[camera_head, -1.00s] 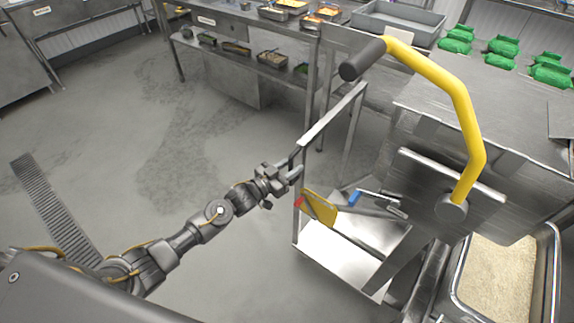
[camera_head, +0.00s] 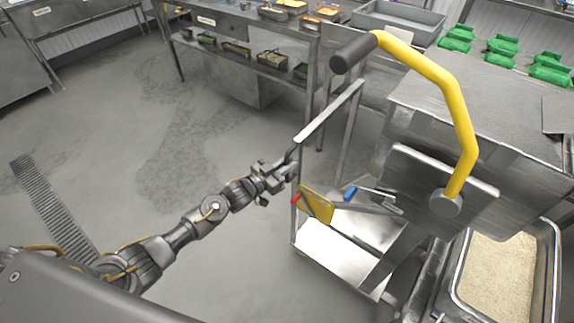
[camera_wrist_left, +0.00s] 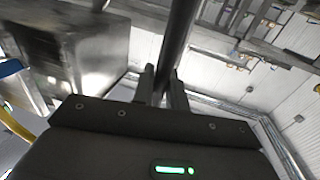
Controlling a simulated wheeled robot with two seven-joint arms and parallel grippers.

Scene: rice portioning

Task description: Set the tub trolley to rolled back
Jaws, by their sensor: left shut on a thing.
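The tub trolley has a steel push frame (camera_head: 328,113) on its left side and a low steel deck (camera_head: 335,254). My left gripper (camera_head: 290,172) is at the frame's near upright, with its fingers closed on it. In the left wrist view a dark bar (camera_wrist_left: 178,45) runs between the fingertips (camera_wrist_left: 162,82) of that gripper. A steel tub of pale rice (camera_head: 500,265) sits at the lower right; whether it rests on the trolley is unclear. My right gripper is not in view.
A big yellow lever (camera_head: 455,110) with a dark grip rises over the trolley beside steel plates. A yellow paddle (camera_head: 315,205) sits beside the upright. A steel bench (camera_head: 240,22) stands behind. Green bags (camera_head: 500,45) lie at the back right.

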